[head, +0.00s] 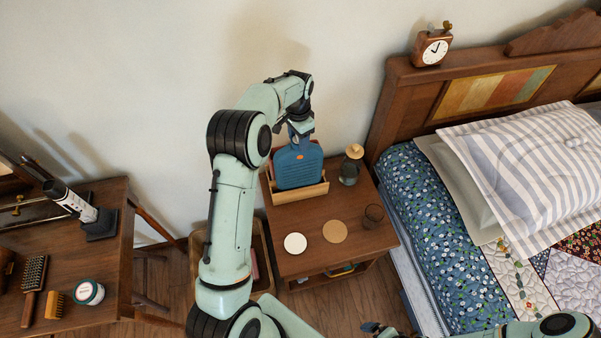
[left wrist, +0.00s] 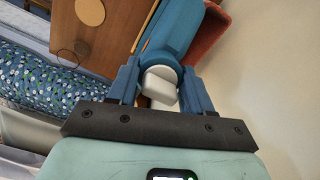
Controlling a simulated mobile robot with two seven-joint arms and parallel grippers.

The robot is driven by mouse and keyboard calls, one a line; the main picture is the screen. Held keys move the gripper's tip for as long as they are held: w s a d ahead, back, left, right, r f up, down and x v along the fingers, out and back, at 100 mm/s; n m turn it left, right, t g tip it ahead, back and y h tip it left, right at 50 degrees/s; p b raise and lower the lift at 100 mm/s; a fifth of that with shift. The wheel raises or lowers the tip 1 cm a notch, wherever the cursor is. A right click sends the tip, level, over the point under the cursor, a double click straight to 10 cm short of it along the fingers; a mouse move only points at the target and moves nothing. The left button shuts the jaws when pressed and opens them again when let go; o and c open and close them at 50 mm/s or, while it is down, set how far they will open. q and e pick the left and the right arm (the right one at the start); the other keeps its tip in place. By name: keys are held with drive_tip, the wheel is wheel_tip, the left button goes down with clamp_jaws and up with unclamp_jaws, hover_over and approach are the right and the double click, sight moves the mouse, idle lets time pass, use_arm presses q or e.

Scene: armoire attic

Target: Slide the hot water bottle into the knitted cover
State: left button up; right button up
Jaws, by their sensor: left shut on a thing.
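The blue hot water bottle (head: 297,167) stands upright in a low wooden holder (head: 300,194) at the back of the nightstand. It has an orange mark on its front. My left gripper (head: 301,129) is above it, shut on its top end. In the left wrist view, the bottle's blue body (left wrist: 172,32) runs away from the fingers, with a white stopper (left wrist: 159,83) between them. My right gripper (head: 377,328) shows only in part at the bottom edge.
The nightstand (head: 295,265) also holds a white disc (head: 295,243), a cork coaster (head: 335,232), a lantern-like jar (head: 351,165) and a dark glass (head: 373,216). The bed is on the right, a dressing table on the left.

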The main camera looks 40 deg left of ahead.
use_arm(q)
drive_tip(key=shift+w+r+p, duration=0.1)
drive_tip(key=shift+r+p, duration=0.7)
drive_tip(key=shift+r, duration=1.7)
use_arm(e)
drive_tip(key=shift+w+r, duration=1.1)
drive_tip(key=shift+w, duration=0.25)
